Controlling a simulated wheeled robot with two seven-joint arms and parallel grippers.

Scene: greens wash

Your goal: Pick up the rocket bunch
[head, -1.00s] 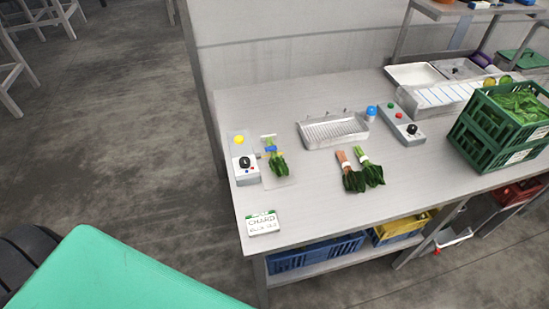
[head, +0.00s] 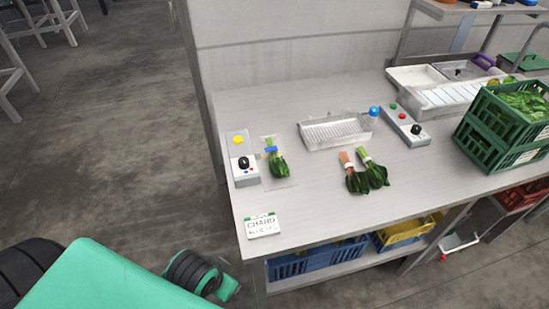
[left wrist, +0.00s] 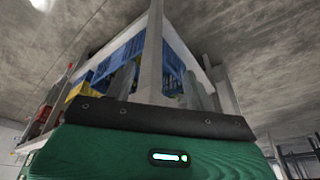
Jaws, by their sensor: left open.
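In the head view, three leafy bunches lie on the steel table (head: 310,195). One green bunch with a blue band (head: 277,162) lies on a clear sheet at the left. A green-stemmed bunch with a pale band (head: 374,172) lies right of the middle, touching or close beside a bunch with pinkish stems (head: 355,180). I cannot tell for certain which is rocket. My left gripper (left wrist: 160,75) shows in the left wrist view as two grey fingers, apart and empty, low beside the table's underside. It is far from the bunches. My right gripper is out of view.
Control boxes (head: 242,165) and (head: 405,126), a draining tray (head: 335,131) and stacked green crates (head: 507,128) stand on the table. Blue (head: 315,262) and yellow crates (head: 402,233) sit below. The table's front middle is clear.

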